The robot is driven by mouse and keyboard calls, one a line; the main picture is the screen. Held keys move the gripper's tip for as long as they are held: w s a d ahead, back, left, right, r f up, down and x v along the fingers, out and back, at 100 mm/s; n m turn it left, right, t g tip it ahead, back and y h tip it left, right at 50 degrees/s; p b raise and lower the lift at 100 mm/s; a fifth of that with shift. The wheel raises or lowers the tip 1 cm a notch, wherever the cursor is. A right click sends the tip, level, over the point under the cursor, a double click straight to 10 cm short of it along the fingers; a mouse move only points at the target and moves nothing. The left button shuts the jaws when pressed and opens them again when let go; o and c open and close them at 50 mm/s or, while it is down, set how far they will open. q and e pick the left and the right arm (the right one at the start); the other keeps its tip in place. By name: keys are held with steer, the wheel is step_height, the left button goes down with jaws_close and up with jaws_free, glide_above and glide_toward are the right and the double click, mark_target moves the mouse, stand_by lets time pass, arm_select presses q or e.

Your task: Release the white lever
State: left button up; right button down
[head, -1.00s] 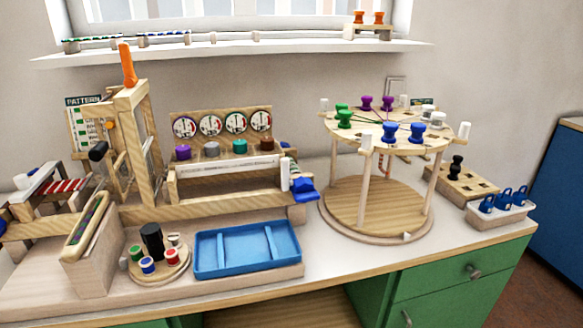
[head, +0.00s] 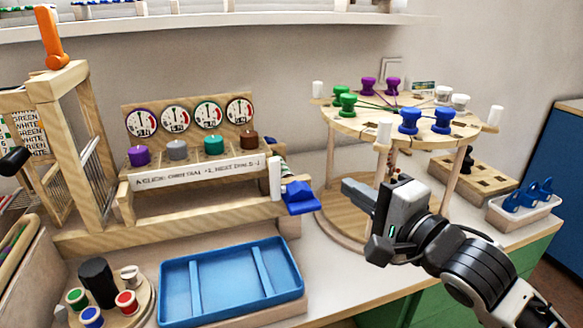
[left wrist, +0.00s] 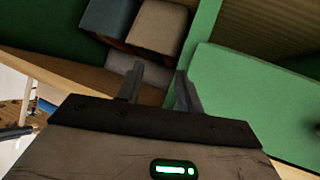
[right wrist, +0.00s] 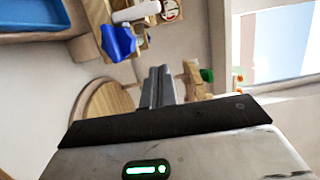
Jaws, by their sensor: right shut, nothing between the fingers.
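The white lever (head: 274,178) stands upright at the right end of the wooden dial machine (head: 195,212), beside a blue piece (head: 299,197). The lever also shows in the right wrist view (right wrist: 135,13), near the top next to the blue piece. My right gripper (head: 352,188) is shut and empty, to the right of the lever and apart from it, in front of the round stand. Its closed fingers (right wrist: 158,85) show in the right wrist view. My left gripper (left wrist: 160,85) is out of the head view; its fingers are apart with nothing between them.
A blue tray (head: 232,316) lies in front of the machine. The round stand (head: 345,128) with coloured knobs is behind my right gripper. Blue padlock-like pieces (head: 530,193) sit in a white bin at the right. The left wrist view shows green cabinet surfaces (left wrist: 250,95).

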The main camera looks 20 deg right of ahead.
mark_target(296, 192)
steer(key=shift+s, duration=0.15)
steer(key=w+a, duration=0.2)
steer(key=w, duration=0.1)
steer(key=w+a, duration=0.2)
steer(key=w, duration=0.1)
steer(key=w+a+p, duration=0.1)
steer(key=w, duration=0.2)
steer(key=shift+w+a, duration=0.35)
steer(key=shift+a, duration=0.5)
